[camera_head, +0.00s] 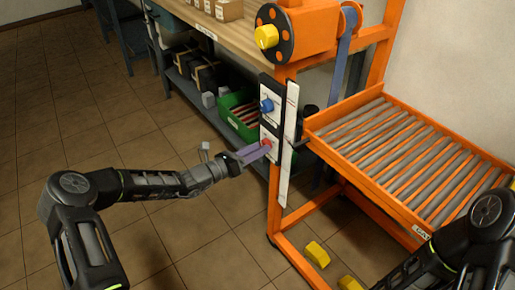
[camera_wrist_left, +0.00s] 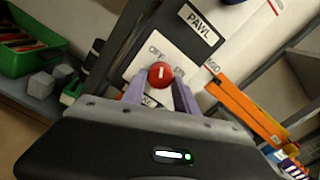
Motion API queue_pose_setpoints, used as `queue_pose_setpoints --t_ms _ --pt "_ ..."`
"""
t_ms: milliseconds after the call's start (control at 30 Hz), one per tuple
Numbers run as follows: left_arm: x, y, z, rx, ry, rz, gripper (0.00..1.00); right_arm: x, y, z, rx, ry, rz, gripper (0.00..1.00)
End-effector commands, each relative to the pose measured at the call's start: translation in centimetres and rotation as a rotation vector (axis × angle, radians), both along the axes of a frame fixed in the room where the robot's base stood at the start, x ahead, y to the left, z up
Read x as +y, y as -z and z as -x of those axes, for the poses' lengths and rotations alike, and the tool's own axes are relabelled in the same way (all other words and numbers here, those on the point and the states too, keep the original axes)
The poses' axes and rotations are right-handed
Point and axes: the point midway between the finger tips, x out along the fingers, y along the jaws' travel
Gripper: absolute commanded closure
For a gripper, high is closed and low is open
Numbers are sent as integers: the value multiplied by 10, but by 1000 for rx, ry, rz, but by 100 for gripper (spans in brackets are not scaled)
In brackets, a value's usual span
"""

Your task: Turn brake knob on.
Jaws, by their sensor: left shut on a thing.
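The red knob (camera_head: 267,142) sits on the lower white plate of a panel on the orange frame's post. It also shows in the left wrist view (camera_wrist_left: 160,73), with a white mark on its face that looks about upright there. "OFF" is printed at its upper left; other lettering is partly hidden. My left gripper (camera_head: 259,150) reaches it from the left, its purple fingers on either side of the knob and shut on it. My right arm shows at the lower right, but its gripper is out of view.
A blue knob (camera_head: 266,105) sits above; a PAWL label (camera_wrist_left: 201,25) is on the panel. The orange roller tray (camera_head: 372,181) stands to the right. A green crate (camera_head: 225,107) is under the workbench (camera_head: 235,35). Yellow blocks (camera_head: 317,254) are on the floor.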

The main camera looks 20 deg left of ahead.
Motion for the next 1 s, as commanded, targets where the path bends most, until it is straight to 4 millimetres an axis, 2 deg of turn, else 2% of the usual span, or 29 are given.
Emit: queue_pose_setpoints --t_ms 400,1000 --pt "1 0 0 -241 0 -293 100 0 -9 0 0 0 0 64" --pt "2 2 -1 -605 0 -733 100 0 -7 0 0 0 0 64"
